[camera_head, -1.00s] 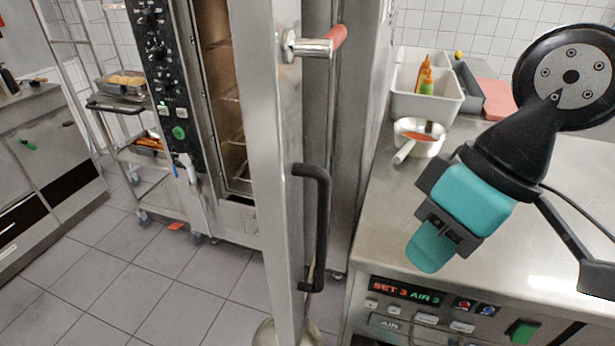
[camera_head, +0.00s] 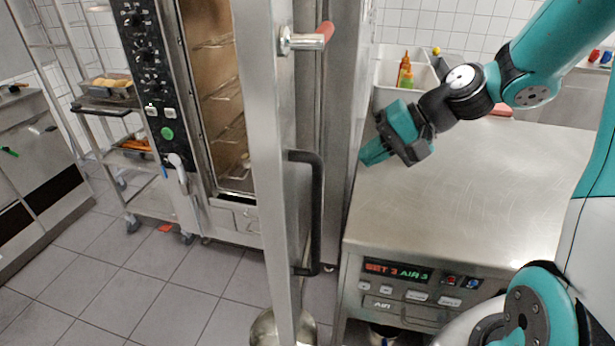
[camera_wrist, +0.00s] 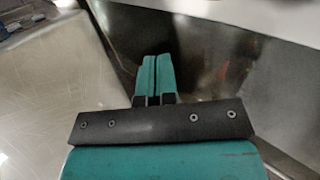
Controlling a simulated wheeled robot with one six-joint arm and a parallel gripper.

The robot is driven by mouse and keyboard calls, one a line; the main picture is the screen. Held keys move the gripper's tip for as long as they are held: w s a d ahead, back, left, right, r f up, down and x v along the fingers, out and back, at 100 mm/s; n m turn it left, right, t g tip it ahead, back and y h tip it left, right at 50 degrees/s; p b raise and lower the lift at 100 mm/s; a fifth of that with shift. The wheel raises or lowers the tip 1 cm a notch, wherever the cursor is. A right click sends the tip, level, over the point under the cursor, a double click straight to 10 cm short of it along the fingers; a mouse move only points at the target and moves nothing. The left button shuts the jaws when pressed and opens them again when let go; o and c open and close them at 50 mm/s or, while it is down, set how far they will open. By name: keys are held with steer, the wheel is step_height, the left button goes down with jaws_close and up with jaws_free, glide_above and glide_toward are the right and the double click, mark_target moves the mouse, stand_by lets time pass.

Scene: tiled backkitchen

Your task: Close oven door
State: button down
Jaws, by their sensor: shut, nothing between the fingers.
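The oven (camera_head: 160,130) stands at the left with its door (camera_head: 262,150) open, seen nearly edge-on in the head view. The door has a black bar handle (camera_head: 318,210) and a metal latch with a red tip (camera_head: 305,40). The oven's inside with its racks shows to the left of the door. My gripper (camera_head: 366,158) is shut and empty, to the right of the door and over the left edge of the steel counter. In the wrist view its teal fingers (camera_wrist: 155,75) are together, near a steel surface. I cannot tell whether they touch it.
The steel counter (camera_head: 460,190) has a control panel (camera_head: 410,285) at its front. A wheeled rack (camera_head: 90,108) with food trays stands left of the oven. The tiled floor (camera_head: 110,270) at front left is clear.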

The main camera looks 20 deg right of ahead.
steer(key=x, duration=0.4)
steer(key=r+p+x, duration=0.1)
steer(key=x, duration=0.3)
steer(key=w+a+p+x, duration=0.1)
steer(key=x, duration=0.2)
steer(key=shift+w+a, duration=0.1)
steer(key=shift+a, duration=0.2)
steer(key=shift+w+a+f, duration=0.2)
steer(key=shift+w+a, duration=0.15)
steer(key=shift+a, duration=0.05)
